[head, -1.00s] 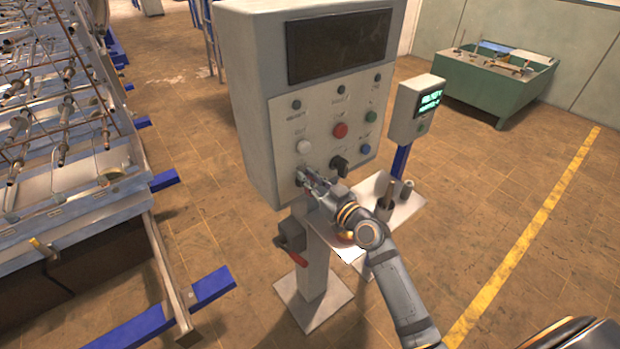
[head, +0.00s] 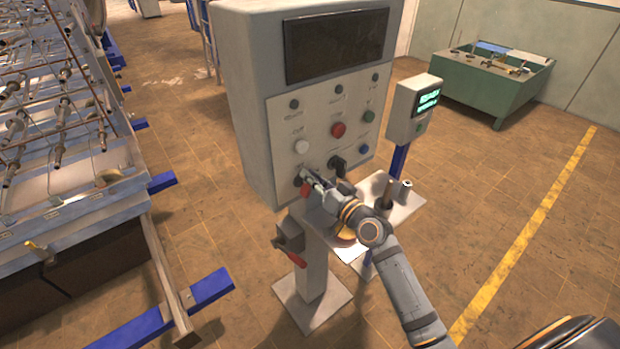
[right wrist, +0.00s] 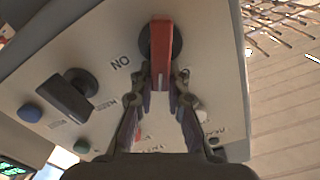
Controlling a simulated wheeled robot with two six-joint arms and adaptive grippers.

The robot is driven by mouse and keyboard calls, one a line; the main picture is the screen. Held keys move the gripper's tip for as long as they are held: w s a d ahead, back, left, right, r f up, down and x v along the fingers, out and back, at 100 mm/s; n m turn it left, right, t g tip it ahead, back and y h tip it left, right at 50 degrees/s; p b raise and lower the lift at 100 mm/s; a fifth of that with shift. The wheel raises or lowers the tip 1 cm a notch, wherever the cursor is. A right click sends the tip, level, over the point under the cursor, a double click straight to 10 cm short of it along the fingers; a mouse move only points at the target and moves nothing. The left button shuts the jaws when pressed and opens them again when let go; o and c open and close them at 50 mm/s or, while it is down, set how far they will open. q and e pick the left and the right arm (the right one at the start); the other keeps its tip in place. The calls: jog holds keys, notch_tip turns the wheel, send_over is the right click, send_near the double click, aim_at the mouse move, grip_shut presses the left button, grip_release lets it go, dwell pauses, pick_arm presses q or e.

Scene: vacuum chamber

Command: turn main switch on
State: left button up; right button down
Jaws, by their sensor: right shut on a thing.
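The main switch, a red handle (right wrist: 162,48) on a round black base, is at the lower left of the grey control panel. In the head view the red handle (head: 305,189) shows just beside my fingertips, partly covered. My right gripper (head: 311,178) is shut on this handle; in the right wrist view its two fingers (right wrist: 164,85) close on the handle's near end from both sides. There the handle stands nearly upright in the picture, and a label (right wrist: 120,64) reading ON upside down is left of its base. My left gripper is out of view.
A black knob (head: 338,165) sits right of the switch, with white (head: 301,147), red (head: 338,130) and blue (head: 363,149) buttons nearby. A shelf (head: 402,212) with upright cylinders lies below right. A red-handled box (head: 290,238) is on the post.

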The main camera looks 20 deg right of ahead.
jog(key=f+m, duration=0.1)
jog(key=m, duration=0.3)
jog(key=d+m, duration=0.1)
jog(key=m, duration=0.3)
jog(key=f+m, duration=0.1)
jog(key=m, duration=0.3)
jog(key=shift+w+d+f, duration=0.25)
jog(key=shift+w+f, duration=0.05)
jog(key=shift+m, duration=0.3)
jog(key=c, duration=1.3)
grip_release()
jog(key=v, duration=0.7)
jog(key=shift+s+d, duration=0.1)
jog(key=shift+s, duration=0.2)
jog(key=shift+w, duration=0.1)
